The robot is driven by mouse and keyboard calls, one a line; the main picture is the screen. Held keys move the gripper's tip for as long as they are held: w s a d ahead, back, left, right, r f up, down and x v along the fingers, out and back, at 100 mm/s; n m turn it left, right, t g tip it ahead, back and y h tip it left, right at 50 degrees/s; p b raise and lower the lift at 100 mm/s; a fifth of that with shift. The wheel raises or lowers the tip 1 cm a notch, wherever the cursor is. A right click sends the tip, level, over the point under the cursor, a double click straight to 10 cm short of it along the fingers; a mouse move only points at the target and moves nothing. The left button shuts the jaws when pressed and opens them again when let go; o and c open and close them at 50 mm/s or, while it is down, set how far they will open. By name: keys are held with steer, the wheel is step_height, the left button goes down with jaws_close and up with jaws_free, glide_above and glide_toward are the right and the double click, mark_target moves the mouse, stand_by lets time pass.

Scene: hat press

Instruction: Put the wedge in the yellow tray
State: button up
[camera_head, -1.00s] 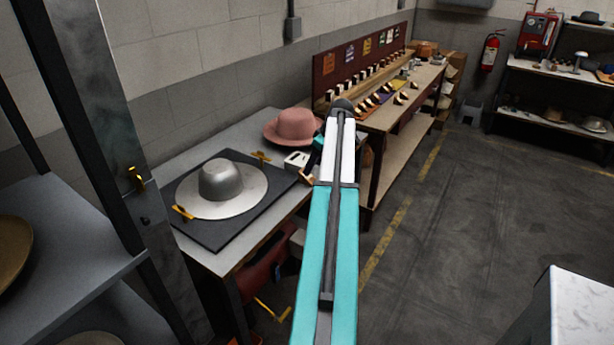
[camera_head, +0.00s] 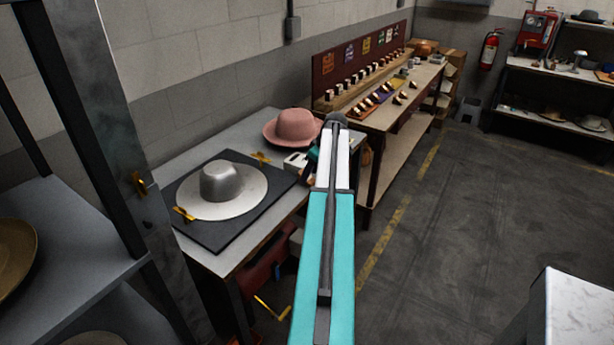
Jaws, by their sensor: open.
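My arm reaches up the middle of the picture and bends down at its far end. My gripper (camera_head: 308,174) shows only in part, left of the arm and close to a small white box on the near table. It is open, and I cannot make out anything between its jaws. Several small wedge-like blocks with dark and pale faces lie on the far bench, one of them near its front edge (camera_head: 397,99). I cannot tell which is the task's wedge. A small yellow patch, apparently the yellow tray (camera_head: 399,83), lies on that bench beyond the purple and orange ones.
The near table (camera_head: 228,262) holds a metal hat form on a black plate (camera_head: 203,234), a pink hat (camera_head: 293,127) and the white box (camera_head: 296,160). A grey post and shelf (camera_head: 80,240) stand at the left. The floor to the right is open, with a white-topped block at lower right.

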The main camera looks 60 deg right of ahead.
steer(key=shift+x, duration=1.05)
steer(key=shift+c, duration=0.3)
steer(key=c, duration=1.2)
steer(key=shift+s+r, duration=0.55)
steer(key=shift+s, duration=0.05)
steer(key=s+r+b, duration=0.1)
steer(key=s+r, duration=0.1)
steer(key=s, duration=0.2)
steer(key=s+r+b, duration=0.1)
steer(key=s+r, duration=0.1)
steer(key=s, duration=0.2)
steer(key=s+r+b, duration=0.2)
steer(key=s+r, duration=0.1)
steer(key=s, duration=0.1)
steer(key=shift+s, duration=0.4)
